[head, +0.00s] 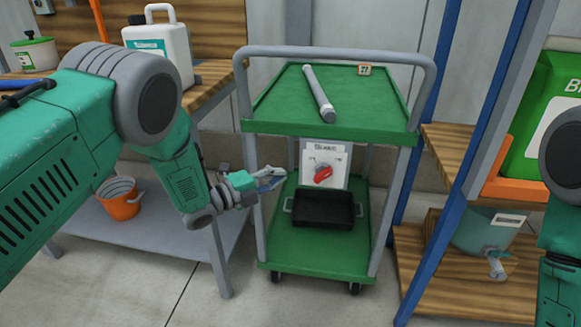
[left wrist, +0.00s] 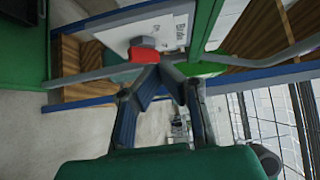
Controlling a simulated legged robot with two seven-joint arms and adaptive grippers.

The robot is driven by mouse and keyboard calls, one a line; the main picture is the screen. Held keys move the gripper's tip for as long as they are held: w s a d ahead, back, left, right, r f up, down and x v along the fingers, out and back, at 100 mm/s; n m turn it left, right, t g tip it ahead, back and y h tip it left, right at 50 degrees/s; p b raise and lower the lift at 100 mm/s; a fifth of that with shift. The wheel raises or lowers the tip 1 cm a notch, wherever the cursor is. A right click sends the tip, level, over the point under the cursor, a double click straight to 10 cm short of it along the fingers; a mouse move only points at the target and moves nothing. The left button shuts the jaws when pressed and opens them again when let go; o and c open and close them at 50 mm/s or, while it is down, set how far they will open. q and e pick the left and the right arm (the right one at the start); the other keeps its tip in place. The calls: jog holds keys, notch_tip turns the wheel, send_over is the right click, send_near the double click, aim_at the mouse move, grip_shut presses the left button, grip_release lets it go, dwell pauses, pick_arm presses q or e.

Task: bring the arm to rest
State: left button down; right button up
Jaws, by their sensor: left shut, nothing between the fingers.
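My left arm reaches in from the left of the head view. Its gripper (head: 270,179) is shut and empty, in front of the left side of the green trolley (head: 330,247). In the left wrist view its fingers (left wrist: 165,70) come together in a V. A white panel with a red knob (head: 322,174) stands on the trolley, right of the gripper and apart from it in the head view. The knob (left wrist: 144,53) also shows just beyond the fingertips in the left wrist view. Part of my right arm shows at the right edge; its gripper is out of view.
A grey tube (head: 319,92) and a number tag (head: 365,70) are on the trolley's top. A black tray (head: 323,208) is on its lower shelf. A workbench with a white canister (head: 160,45) and an orange bucket (head: 120,202) is left; a blue-framed rack (head: 408,245) is right.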

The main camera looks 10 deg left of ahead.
pick_arm(q)
jog(key=s+a+f+n+g+y+p, duration=0.25)
jog(key=s+a+f+n+y, duration=0.2)
jog(key=s+n, duration=0.3)
jog(key=s+a+f+n+g+y+p, duration=0.1)
jog(key=s+a+f+n+y+p, duration=0.4)
jog(key=s, duration=0.4)
jog(key=s+a+n+g+y+p, duration=0.1)
jog(key=s+n+g, duration=0.3)
jog(key=s, duration=1)
jog(key=s+a+f+n+g+y+p, duration=0.1)
jog(key=s+a+n+g+y+p, duration=0.1)
jog(key=s+n, duration=0.8)
jog(key=s+a+g, duration=0.1)
jog(key=s+g, duration=0.1)
jog(key=s, duration=0.3)
jog(key=shift+a+f+g, duration=0.2)
jog(key=shift+a+g, duration=0.05)
jog(key=shift+g, duration=0.1)
jog(key=shift+w, duration=0.15)
